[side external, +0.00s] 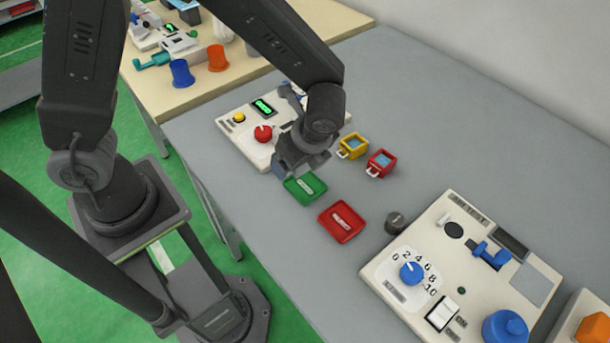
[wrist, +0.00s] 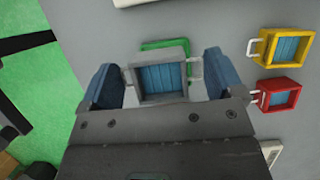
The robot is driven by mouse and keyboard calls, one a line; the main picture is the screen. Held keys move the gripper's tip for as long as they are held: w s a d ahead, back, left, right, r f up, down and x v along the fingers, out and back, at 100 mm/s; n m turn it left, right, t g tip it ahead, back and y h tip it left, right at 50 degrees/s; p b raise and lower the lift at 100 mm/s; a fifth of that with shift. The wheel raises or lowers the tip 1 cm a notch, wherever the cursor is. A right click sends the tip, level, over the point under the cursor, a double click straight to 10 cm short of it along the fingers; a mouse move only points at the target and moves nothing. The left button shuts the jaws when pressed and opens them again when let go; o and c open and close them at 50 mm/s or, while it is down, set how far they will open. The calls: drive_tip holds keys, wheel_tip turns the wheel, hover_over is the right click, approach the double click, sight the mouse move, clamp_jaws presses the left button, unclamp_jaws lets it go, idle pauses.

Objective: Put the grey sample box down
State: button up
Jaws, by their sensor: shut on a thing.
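The grey sample box (wrist: 161,79), with a blue ribbed inside and side handles, sits between the fingers of my gripper (wrist: 160,82) in the wrist view. My gripper is shut on it. In the side view my gripper (side external: 300,165) is low above the bench, at the upper edge of a green tray (side external: 307,190). The box is hard to tell from the fingers there. In the wrist view the green tray (wrist: 163,44) shows partly behind the box. I cannot tell whether the box touches the tray.
A yellow box (side external: 353,146) and a red box (side external: 381,163) stand to the right. A red tray (side external: 341,222) lies in front, with a dark knob-like piece (side external: 395,222) beside it. A control panel (side external: 238,118) stands behind my gripper; a larger one (side external: 470,275) is at right.

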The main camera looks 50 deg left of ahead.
sight(301, 183)
drive_tip(key=shift+w+d+f, duration=0.1)
drive_tip(key=shift+d+f, duration=0.4)
drive_tip(key=shift+d, duration=0.3)
drive_tip(key=shift+f, duration=2)
drive_tip(key=shift+f, duration=0.2)
drive_tip(key=o, duration=0.7)
